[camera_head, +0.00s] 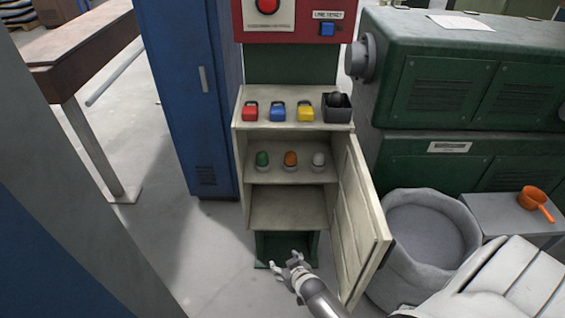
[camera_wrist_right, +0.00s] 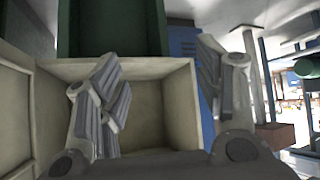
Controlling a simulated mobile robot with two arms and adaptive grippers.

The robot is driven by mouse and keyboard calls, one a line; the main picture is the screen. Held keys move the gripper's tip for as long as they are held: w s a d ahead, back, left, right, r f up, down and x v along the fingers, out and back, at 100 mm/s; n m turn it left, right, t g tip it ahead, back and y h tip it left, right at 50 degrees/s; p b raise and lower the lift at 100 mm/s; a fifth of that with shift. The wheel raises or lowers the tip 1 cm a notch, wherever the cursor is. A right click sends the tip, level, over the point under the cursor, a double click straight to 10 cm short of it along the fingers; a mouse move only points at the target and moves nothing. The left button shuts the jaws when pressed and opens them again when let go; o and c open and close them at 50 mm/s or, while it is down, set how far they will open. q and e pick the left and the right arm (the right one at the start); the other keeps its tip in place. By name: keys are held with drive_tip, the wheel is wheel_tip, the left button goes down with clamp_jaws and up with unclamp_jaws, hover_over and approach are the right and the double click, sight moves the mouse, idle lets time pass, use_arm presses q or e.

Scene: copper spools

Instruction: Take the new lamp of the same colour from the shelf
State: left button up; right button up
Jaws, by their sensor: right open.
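A green lamp (camera_head: 262,160), an orange lamp (camera_head: 290,160) and a white lamp (camera_head: 318,161) stand in a row on the upper shelf (camera_head: 300,176) of an open pale cabinet. My right gripper (camera_head: 286,261) is open and empty, low in front of the cabinet and below the lamps' shelf in the picture. In the right wrist view its spread fingers (camera_wrist_right: 160,75) stand before the pale cabinet interior (camera_wrist_right: 150,115); no lamp shows there. My left gripper is not in view.
The open cabinet door (camera_head: 360,215) stands just right of my right gripper. Red (camera_head: 250,111), blue (camera_head: 277,111) and yellow (camera_head: 305,111) padlocks and a dark box (camera_head: 338,114) sit on top. A grey bin (camera_head: 425,235) is at right. The lower shelf (camera_head: 288,208) is empty.

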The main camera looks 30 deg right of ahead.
drive_tip(key=w+d+r+m+t+h, duration=0.1)
drive_tip(key=w+d+r+t, duration=0.15)
drive_tip(key=w+r, duration=0.4)
drive_tip(key=w+d+r+m+t+h, duration=0.1)
drive_tip(key=w+d+r, duration=0.25)
drive_tip(key=r, duration=0.55)
drive_tip(key=m+t+h, duration=0.1)
drive_tip(key=t+h, duration=0.1)
approach(292, 160)
drive_tip(key=w, duration=0.1)
drive_tip(key=x, duration=0.3)
drive_tip(key=r+x, duration=0.1)
drive_tip(key=x, duration=0.1)
drive_tip(key=shift+w+d, duration=0.1)
drive_tip(key=shift+d, duration=0.2)
drive_tip(key=shift+g, duration=0.25)
drive_tip(key=shift+f+x, duration=0.25)
drive_tip(key=shift+x, duration=0.95)
drive_tip(key=shift+f+x, duration=0.2)
drive_tip(key=shift+x, duration=1.05)
drive_tip(key=shift+w, duration=0.35)
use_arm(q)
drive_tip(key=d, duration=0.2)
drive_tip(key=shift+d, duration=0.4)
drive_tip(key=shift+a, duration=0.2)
use_arm(e)
drive_tip(key=c, duration=1.1)
